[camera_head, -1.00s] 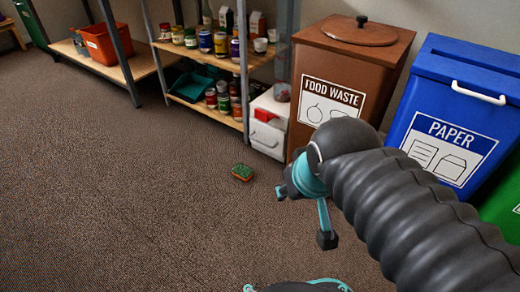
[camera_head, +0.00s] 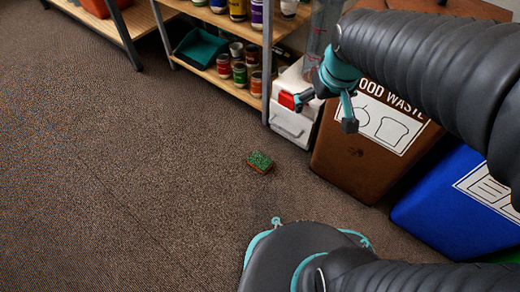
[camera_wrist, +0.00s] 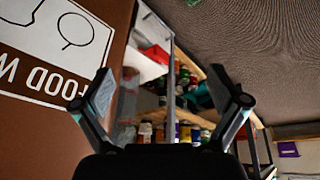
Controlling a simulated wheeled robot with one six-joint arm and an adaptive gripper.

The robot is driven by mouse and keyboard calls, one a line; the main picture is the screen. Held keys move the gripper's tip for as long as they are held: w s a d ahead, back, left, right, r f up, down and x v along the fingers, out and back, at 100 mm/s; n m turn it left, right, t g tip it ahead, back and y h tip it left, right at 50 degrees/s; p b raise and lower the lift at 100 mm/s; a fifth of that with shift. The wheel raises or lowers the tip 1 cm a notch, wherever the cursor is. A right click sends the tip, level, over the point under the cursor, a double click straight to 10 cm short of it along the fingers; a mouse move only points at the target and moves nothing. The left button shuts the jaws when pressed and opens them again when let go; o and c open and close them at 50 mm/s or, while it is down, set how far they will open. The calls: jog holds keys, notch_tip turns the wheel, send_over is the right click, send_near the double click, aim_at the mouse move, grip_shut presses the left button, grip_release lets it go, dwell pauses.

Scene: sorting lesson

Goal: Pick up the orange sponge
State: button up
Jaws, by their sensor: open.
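The orange sponge (camera_head: 260,162) lies on the brown carpet in the head view. Its top is green and scrubby, with an orange side just showing. In the wrist view, a small green bit (camera_wrist: 194,2) is cut off at the top edge and looks like the sponge. My gripper (camera_head: 326,111) is open and empty, raised in front of the food waste bin, up and right of the sponge in the picture and well apart from it. In the wrist view my gripper (camera_wrist: 160,84) has its two fingers spread with nothing between them.
The brown food waste bin (camera_head: 345,167) stands right of the sponge, beside the blue paper bin (camera_head: 440,215). A white box (camera_head: 290,124) and a shelf (camera_head: 215,84) with jars and a teal tray (camera_head: 199,47) stand behind. The carpet (camera_head: 120,190) to the left is clear.

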jog(key=w+a+f+n+g, duration=0.15)
jog(key=w+a+f, duration=0.25)
jog(key=w+f, duration=0.4)
jog(key=n+g+p, duration=0.3)
jog(key=n, duration=0.3)
send_over(260, 161)
notch_tip(260, 161, down, 30)
notch_tip(260, 161, down, 8)
jog(key=shift+a+r+b, duration=0.1)
jog(key=shift+b, duration=0.4)
jog(key=shift+f+b, duration=0.5)
jog(key=shift+f, duration=2.45)
jog(key=c, duration=0.8)
